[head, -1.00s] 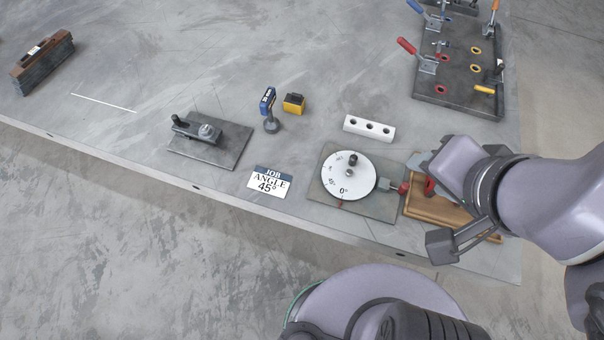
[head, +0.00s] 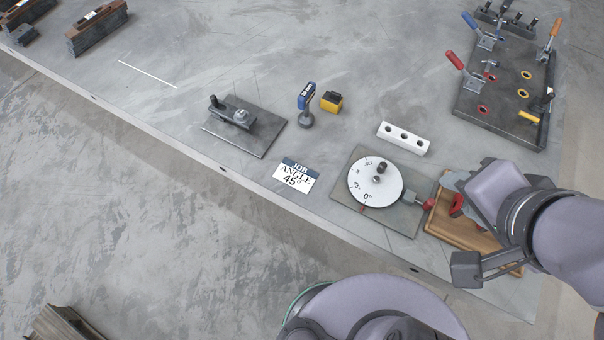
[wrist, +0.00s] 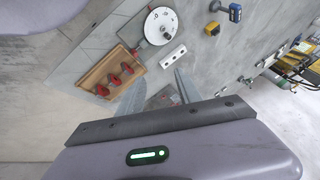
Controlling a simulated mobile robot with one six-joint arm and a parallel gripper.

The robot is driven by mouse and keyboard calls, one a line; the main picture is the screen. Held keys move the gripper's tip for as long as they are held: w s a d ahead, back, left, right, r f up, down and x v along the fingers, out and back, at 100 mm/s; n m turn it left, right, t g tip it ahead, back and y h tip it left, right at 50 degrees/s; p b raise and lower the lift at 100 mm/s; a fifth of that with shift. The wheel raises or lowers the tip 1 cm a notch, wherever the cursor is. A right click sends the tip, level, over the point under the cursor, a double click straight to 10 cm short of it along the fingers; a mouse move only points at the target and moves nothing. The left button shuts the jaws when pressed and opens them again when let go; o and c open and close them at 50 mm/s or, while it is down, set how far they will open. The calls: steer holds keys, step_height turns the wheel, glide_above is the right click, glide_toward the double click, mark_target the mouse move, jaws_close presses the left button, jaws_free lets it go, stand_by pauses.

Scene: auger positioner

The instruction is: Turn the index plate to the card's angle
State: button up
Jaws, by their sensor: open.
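The white round index plate (head: 364,187) lies on a grey square base (head: 399,217) on the table. In the head view its 0° mark is at the front, by a red pointer (head: 363,210), with 45° to the left of it. A black knob (head: 382,166) stands on the plate. A red-ended plunger (head: 427,204) sits at the plate's right side. The card (head: 294,175) reads "JOB ANGLE 45°". The plate also shows in the wrist view (wrist: 160,26). My gripper (wrist: 154,88) is open and empty, right of the plate in the head view, above the wooden tray.
A wooden tray (head: 458,232) with red-handled clamps is right of the plate. A white block with holes (head: 404,138) lies behind it. A yellow box (head: 331,101), a blue-topped device (head: 306,103) and a clamp plate (head: 259,143) stand left. A dark clamp board (head: 500,105) is at the back right.

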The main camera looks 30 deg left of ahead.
steer(key=n+g+h+p, duration=0.2)
steer(key=g+p, duration=0.3)
steer(key=g, duration=0.1)
glide_above(384, 164)
step_height(384, 164, down, 14)
step_height(384, 164, down, 17)
steer(key=b, duration=0.5)
steer(key=shift+f+b, duration=0.2)
steer(key=shift+b, duration=0.1)
jaws_close()
